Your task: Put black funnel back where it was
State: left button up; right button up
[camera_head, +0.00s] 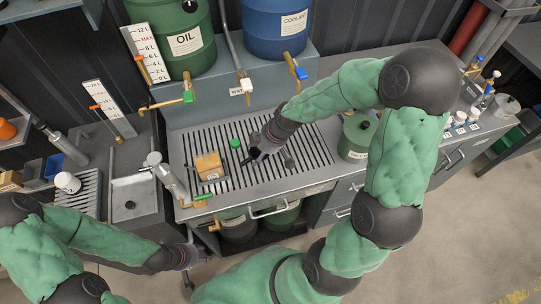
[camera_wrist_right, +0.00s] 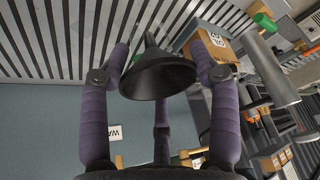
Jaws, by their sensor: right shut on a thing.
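The black funnel (camera_wrist_right: 158,75) sits between the purple fingers of my right gripper (camera_wrist_right: 160,70) in the right wrist view, its wide mouth toward the palm and its narrow spout pointing away. The gripper is shut on it. In the head view my right gripper (camera_head: 260,150) is over the slatted metal grate, and the funnel is mostly hidden or too small to make out. My left gripper (camera_head: 190,258) is low at the left, in front of the bench edge; its fingers are too unclear to tell whether they are open.
On the slatted grate (camera_head: 300,170) are a cardboard box (camera_head: 209,166) and a green cap (camera_head: 235,143). A green can (camera_head: 356,136) stands right of the grate. Green oil (camera_head: 172,40) and blue coolant (camera_head: 275,28) barrels with taps stand behind. A sink (camera_head: 133,200) is at the left.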

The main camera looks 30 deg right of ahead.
jog(key=d+f, duration=0.1)
jog(key=f, duration=0.1)
jog(key=w+d+f+b, duration=0.1)
jog(key=d, duration=0.1)
jog(key=w+d+f, duration=0.1)
jog(key=f, duration=0.1)
jog(key=shift+w+d+f, duration=0.15)
jog(key=shift+d+f, duration=0.2)
jog(key=shift+d, duration=0.05)
jog(key=shift+w+d+f+b, duration=0.15)
jog(key=shift+f+b, duration=0.15)
jog(key=shift+f, duration=0.65)
jog(key=shift+d+f+b, duration=0.1)
jog(key=shift+f+b, duration=0.15)
jog(key=shift+f, duration=0.7)
jog(key=shift+f, duration=0.15)
jog(key=o, duration=1.1)
jog(key=shift+o, duration=0.2)
